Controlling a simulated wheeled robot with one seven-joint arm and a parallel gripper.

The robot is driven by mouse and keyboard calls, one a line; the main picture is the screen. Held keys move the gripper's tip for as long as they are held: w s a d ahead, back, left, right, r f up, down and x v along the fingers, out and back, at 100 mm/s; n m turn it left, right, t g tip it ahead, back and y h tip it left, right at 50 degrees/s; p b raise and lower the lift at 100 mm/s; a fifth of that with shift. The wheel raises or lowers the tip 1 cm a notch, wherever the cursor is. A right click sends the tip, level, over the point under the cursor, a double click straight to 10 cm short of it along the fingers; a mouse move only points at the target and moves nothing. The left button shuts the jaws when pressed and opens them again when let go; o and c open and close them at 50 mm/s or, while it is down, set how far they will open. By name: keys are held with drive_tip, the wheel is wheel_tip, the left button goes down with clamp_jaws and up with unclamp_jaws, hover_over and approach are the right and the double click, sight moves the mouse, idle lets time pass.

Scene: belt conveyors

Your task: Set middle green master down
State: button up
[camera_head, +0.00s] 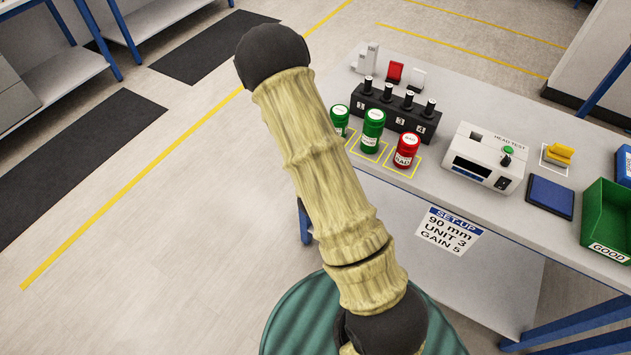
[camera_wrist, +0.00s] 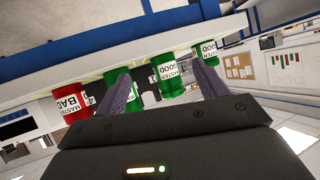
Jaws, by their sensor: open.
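Three green masters and one red master show in a row in the wrist view, which is strongly tilted. One green master (camera_wrist: 168,75), labelled MASTER GOOD, shows between the two fingers of my gripper (camera_wrist: 163,88). The gripper is open; I cannot tell whether a finger touches it. Another green master (camera_wrist: 128,98) is partly behind the left finger, and a third (camera_wrist: 207,50) is partly behind the right. The red master (camera_wrist: 68,103) is at far left. In the head view two green masters (camera_head: 372,131) (camera_head: 341,119) and the red master (camera_head: 406,150) stand on the table. My gripper is hidden there.
A black block with several pegs (camera_head: 395,112) stands behind the masters. To the right are a white HEAD TEST unit (camera_head: 478,160), a blue pad (camera_head: 550,196) and a green GOOD bin (camera_head: 607,213). My arm covers the table's left part.

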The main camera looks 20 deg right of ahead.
drive_tip(key=s+a+r+n+g+y, duration=0.6)
drive_tip(key=s+r, duration=0.6)
drive_tip(key=s, duration=0.2)
drive_tip(key=a+n+g, duration=0.1)
drive_tip(key=a+g, duration=0.1)
drive_tip(key=a, duration=0.1)
drive_tip(key=shift+r+n, duration=0.3)
drive_tip(key=shift+a, duration=0.1)
drive_tip(key=shift+c, duration=0.2)
